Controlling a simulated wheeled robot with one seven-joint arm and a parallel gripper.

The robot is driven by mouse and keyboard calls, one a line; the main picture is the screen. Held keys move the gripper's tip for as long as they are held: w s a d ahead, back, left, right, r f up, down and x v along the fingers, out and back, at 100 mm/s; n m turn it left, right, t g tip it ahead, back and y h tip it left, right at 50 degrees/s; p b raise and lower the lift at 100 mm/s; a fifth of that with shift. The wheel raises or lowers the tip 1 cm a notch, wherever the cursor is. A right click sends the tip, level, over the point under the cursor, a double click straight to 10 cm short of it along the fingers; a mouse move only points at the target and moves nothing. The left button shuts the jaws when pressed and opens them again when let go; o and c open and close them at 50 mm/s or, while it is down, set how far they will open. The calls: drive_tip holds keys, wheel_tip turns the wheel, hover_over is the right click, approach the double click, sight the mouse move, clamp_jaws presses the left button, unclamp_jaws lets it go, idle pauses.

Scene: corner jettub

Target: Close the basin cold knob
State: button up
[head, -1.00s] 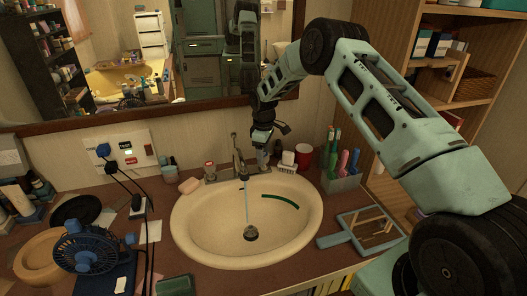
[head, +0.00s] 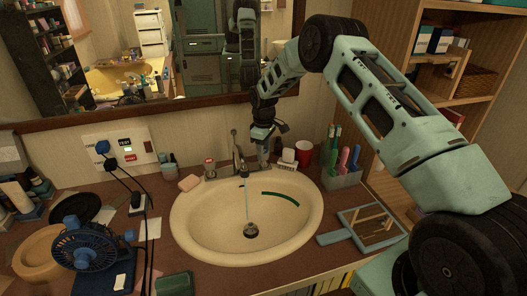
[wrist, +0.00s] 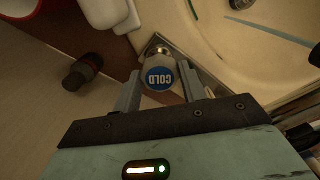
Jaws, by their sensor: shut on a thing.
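The cold knob (wrist: 160,77) has a blue cap lettered COLD. It sits between the two fingers of my gripper (wrist: 159,86) in the wrist view, and the jaws are shut on it. In the head view my gripper (head: 263,153) reaches down at the back right of the basin (head: 185,228) and mostly hides the knob. The faucet (head: 238,160) stands left of my gripper. A thin stream of water (head: 246,200) runs from it to the drain (head: 251,231).
A red cup (head: 303,153) and a holder with toothbrushes (head: 342,176) stand right of my gripper. A soap bar (head: 189,183) lies left of the faucet. A hand mirror (head: 368,228) lies right of the basin. The wall mirror (head: 180,60) is close behind.

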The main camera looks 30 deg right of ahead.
drive_tip(key=m+b, duration=0.1)
drive_tip(key=m, duration=0.3)
drive_tip(key=shift+b, duration=0.3)
drive_tip(key=shift+m+b, duration=0.4)
drive_tip(key=shift+m, duration=1.2)
drive_tip(key=o, duration=1)
drive_tip(key=shift+c, duration=0.2)
drive_tip(key=shift+r, duration=0.1)
wheel_tip(320, 180, up, 17)
drive_tip(key=b, duration=0.2)
drive_tip(key=shift+r, duration=0.1)
